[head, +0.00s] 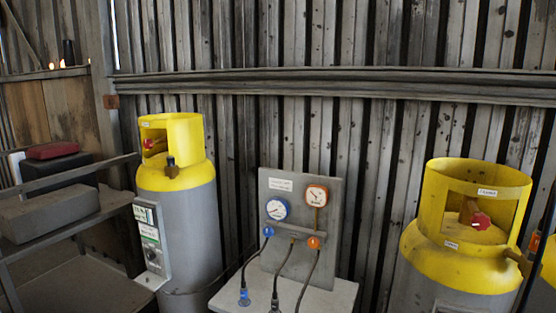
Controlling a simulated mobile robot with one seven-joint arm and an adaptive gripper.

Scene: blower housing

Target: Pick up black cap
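A small dark cap-like piece (171,167) sits upright on the front shoulder of the left grey-and-yellow cylinder (185,225), below its yellow collar. It looks black to dark brown, and I cannot tell for certain that it is the black cap. A dark upright cylindrical object (68,53) also stands on the wooden ledge at the upper left; it is too small to identify. My gripper is not in view.
A metal rack (75,225) with boxes stands at the left. A gauge panel (290,228) with hoses stands on a pale stand in the middle. Another grey-and-yellow cylinder (455,260) stands at the right. A plank wall closes off the back.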

